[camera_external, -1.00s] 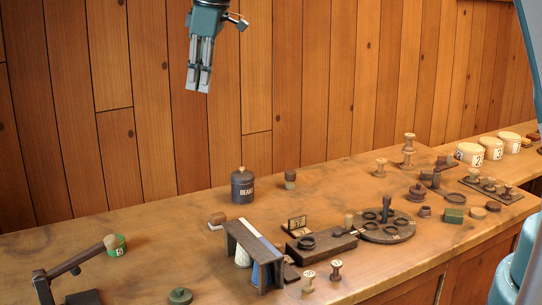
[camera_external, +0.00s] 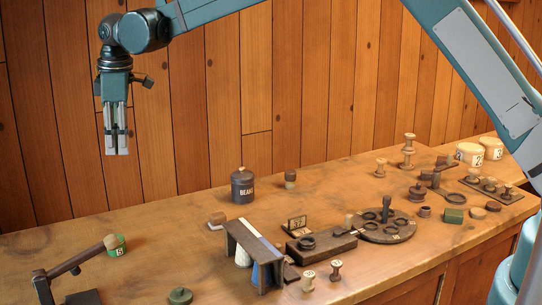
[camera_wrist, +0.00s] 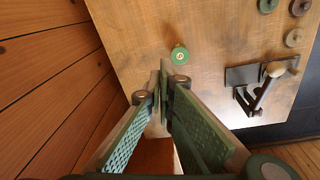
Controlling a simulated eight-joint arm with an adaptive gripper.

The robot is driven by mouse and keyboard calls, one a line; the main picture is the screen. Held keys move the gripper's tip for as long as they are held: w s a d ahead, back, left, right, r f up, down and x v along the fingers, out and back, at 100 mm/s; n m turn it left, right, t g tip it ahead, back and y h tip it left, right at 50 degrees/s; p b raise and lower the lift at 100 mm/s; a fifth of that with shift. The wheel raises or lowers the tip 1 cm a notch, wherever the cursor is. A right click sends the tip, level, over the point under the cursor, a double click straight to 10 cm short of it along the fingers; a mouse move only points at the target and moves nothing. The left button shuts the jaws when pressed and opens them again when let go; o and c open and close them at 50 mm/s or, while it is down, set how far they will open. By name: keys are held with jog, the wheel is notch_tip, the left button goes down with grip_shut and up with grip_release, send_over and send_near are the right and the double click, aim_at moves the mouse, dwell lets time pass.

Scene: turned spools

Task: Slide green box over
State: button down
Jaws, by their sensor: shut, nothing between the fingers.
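My gripper (camera_external: 117,148) is shut and empty, high above the far left part of the bench, well away from the green box. In the wrist view my gripper (camera_wrist: 163,75) shows its two fingers pressed together. The green box is not clearly seen in the wrist view.
A green-banded round piece (camera_external: 115,245) lies by a dark lever stand (camera_external: 62,275) at left. A dark jar (camera_external: 242,186), a wooden rack (camera_external: 254,255) and a ringed round plate (camera_external: 384,227) stand between my gripper and the green box. The back-left bench is clear.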

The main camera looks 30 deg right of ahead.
jog(key=s+a+f+n+g, duration=0.1)
jog(key=s+a+f+n, duration=0.2)
jog(key=a+f, duration=1.2)
jog(key=shift+h, duration=0.4)
jog(key=shift+f, duration=0.1)
notch_tip(320, 180, down, 9)
jog(key=shift+f, duration=0.15)
jog(key=shift+d+f+p, duration=0.1)
jog(key=shift+f+p, duration=0.15)
jog(key=shift+p, duration=0.05)
jog(key=shift+d+r+p, duration=0.1)
jog(key=shift+d+p, duration=0.2)
jog(key=shift+d, duration=1.55)
